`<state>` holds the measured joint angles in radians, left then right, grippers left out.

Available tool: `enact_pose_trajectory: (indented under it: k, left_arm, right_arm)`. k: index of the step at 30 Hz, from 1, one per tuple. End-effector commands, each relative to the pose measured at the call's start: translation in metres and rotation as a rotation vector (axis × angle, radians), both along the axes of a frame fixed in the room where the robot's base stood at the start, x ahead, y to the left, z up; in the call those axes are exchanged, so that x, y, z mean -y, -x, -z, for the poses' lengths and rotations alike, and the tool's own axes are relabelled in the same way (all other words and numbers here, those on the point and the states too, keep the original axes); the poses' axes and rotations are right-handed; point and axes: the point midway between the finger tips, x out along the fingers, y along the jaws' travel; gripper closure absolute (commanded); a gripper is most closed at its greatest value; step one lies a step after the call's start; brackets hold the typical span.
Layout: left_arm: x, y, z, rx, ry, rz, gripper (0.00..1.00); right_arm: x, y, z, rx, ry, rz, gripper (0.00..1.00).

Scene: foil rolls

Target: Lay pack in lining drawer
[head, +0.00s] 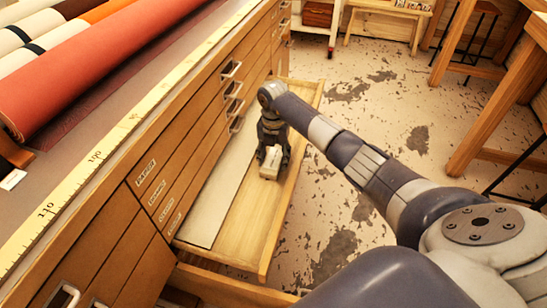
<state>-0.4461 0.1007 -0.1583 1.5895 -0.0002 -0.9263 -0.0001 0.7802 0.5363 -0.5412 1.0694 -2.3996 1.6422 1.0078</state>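A wide, shallow wooden drawer (287,203) stands pulled out from the cabinet, with a pale sheet (212,205) lying along its cabinet side. My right gripper (271,162) points down into the drawer, over the bare wood beside the sheet. A small cream pack (270,163) is between its dark fingers, which appear closed on the pack's sides. The pack is at or just above the drawer floor; I cannot tell whether it touches. My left gripper is not in view.
The cabinet top holds a red roll (85,68), other rolls and a yellow measuring strip (120,130). Labelled closed drawers (150,180) line the cabinet front. Another open drawer edge (225,287) shows below. A wooden table (480,110) stands right; worn floor (400,130) lies between.

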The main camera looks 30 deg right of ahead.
Motion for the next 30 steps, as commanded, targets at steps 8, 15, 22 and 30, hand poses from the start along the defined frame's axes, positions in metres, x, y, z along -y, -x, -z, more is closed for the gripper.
enact_pose_trajectory:
  k: [8,15,22,30]
  left_arm:
    - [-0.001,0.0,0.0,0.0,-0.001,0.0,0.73]
    - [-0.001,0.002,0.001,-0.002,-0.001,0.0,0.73]
    - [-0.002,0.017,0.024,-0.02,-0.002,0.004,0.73]
    - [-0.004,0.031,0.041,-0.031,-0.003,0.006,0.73]
  right_arm:
    - [0.0,0.0,0.0,0.0,0.0,0.0,0.34]
    - [0.0,-0.001,-0.007,0.002,0.001,0.0,0.34]
    - [0.001,-0.002,-0.055,0.006,0.003,-0.001,0.34]
    - [0.0,-0.001,-0.106,0.003,0.001,-0.001,0.34]
